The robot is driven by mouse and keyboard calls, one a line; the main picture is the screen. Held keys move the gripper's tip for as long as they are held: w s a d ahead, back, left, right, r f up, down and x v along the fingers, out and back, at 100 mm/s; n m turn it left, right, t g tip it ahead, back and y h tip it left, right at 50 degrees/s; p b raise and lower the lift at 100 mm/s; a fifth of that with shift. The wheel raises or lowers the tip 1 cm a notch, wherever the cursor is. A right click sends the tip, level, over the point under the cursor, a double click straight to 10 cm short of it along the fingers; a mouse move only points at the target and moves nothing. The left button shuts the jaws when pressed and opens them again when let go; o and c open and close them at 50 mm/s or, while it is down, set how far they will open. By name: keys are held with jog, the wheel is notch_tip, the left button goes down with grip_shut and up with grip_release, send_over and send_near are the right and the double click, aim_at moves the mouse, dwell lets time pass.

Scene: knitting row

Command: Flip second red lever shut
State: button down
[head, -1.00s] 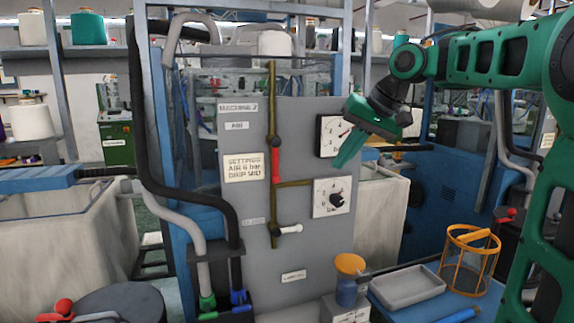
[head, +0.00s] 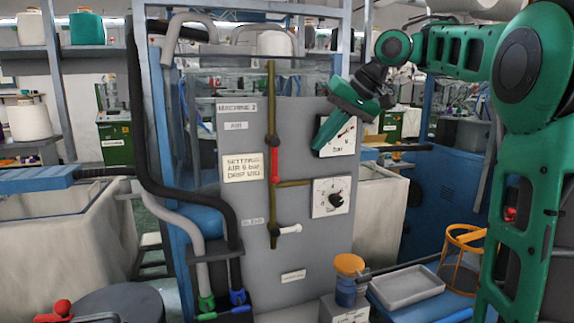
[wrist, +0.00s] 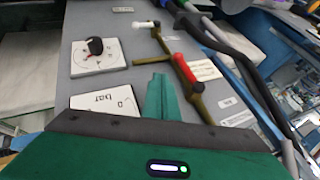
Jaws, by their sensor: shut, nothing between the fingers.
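A red lever (head: 275,163) is on the brass pipe (head: 272,110) of the grey machine panel, lying roughly along the vertical pipe. It also shows in the wrist view (wrist: 185,68), just right of my fingers. A white lever (head: 290,229) sits lower on the same pipe and points right. Another red handle (head: 62,307) is at the bottom left of the head view. My gripper (head: 318,147) is shut and empty, in front of the upper dial and right of the panel's red lever, apart from it in the picture. Its closed fingers show in the wrist view (wrist: 158,80).
The upper gauge (head: 342,136) and lower dial (head: 331,197) are on the panel's right side. A settings label (head: 243,167) is left of the pipe. Black and grey hoses (head: 140,150) run down the left. An orange-lidded jar (head: 347,280) and grey tray (head: 408,287) stand below right.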

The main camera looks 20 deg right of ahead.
aim_at(275, 162)
jog(key=shift+w+a+f, duration=0.75)
jog(key=shift+a+f, duration=0.3)
jog(key=shift+a, duration=0.15)
jog(key=shift+w+a+f, duration=0.7)
jog(key=shift+a+f, duration=0.4)
jog(key=shift+a, duration=0.05)
jog(key=shift+w+a+f, duration=0.75)
jog(key=shift+a+f, duration=0.3)
jog(key=shift+a, duration=0.15)
jog(key=shift+a, duration=0.2)
